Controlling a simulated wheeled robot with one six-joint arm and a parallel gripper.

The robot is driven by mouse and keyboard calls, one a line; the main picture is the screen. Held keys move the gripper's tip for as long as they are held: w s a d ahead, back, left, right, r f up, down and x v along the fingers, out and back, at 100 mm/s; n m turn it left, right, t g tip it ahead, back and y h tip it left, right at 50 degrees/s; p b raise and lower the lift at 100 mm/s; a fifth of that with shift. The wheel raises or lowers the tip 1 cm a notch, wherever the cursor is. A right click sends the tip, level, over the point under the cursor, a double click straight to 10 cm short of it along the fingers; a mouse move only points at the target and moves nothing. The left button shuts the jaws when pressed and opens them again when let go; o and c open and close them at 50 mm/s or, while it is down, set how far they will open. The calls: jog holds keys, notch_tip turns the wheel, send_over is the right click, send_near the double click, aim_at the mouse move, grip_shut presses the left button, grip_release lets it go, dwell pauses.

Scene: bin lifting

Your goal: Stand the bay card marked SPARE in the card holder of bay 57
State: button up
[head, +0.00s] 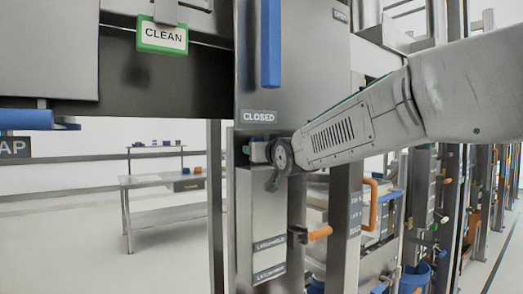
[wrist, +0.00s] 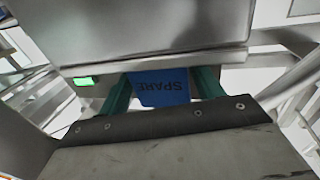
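The blue bay card (wrist: 162,88) shows in the wrist view with SPARE printed on it, upside down in the picture. It sits between the two dark green fingers of my gripper (wrist: 163,90), with its side edges against them. I cannot make out a card holder or the number 57 in either view.
A large grey panel (wrist: 140,28) lies just beyond the card in the wrist view, with a small lit green patch (wrist: 86,81) at its left. In the head view a CLOSED label (head: 258,117), a blue handle (head: 270,42) and an orange handle (head: 320,233) are close by.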

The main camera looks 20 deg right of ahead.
jog(key=shift+r, duration=0.1)
jog(key=shift+s+r, duration=0.1)
jog(key=shift+s, duration=0.1)
jog(key=s, duration=1.1)
jog(key=shift+s+d, duration=0.3)
jog(key=shift+d, duration=0.05)
jog(key=s+d+f+g+h, duration=0.25)
jog(key=s+f+g, duration=0.65)
jog(key=s+f, duration=0.7)
jog(key=s+f+g+y, duration=0.1)
jog(key=s+f+g, duration=0.6)
jog(key=s+f, duration=0.5)
jog(key=s, duration=0.4)
jog(key=shift+m+g, duration=0.4)
jog(key=shift+s, duration=0.1)
